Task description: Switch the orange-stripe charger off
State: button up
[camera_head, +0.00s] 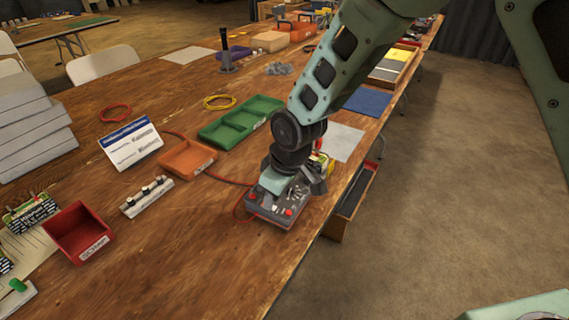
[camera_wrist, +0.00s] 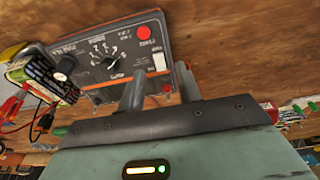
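The charger (camera_head: 272,213) is a grey box with red round parts on its front face, near the table's right edge in the head view. In the wrist view the charger (camera_wrist: 98,35) shows a dark panel with an orange stripe, a numbered dial, a black knob, red round parts and a white switch-like part (camera_wrist: 160,62). My gripper (camera_wrist: 160,85) has its two fingers apart with nothing visible between them, over the lower right of the panel. In the head view my gripper hides part of the charger. I cannot tell whether a finger touches it, or the switch's setting.
A battery (camera_wrist: 40,75) with red and black leads is beside the charger. An orange tray (camera_head: 187,158), a strip with several knobs (camera_head: 147,196) and a red bin (camera_head: 80,232) stand to the left. A green tray (camera_head: 240,122) lies behind. Bare table lies in front.

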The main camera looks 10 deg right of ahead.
jog(key=v, duration=1.5)
jog(key=shift+r, duration=0.1)
jog(key=s+d+r+m+g+h+p, duration=0.1)
jog(key=s+d, duration=0.3)
jog(key=s, duration=0.6)
jog(key=s+d+r+m+p, duration=0.2)
jog(key=s+d, duration=0.2)
jog(key=s, duration=0.7)
jog(key=shift+s+g+h, duration=0.25)
jog(key=shift+g+h, duration=0.15)
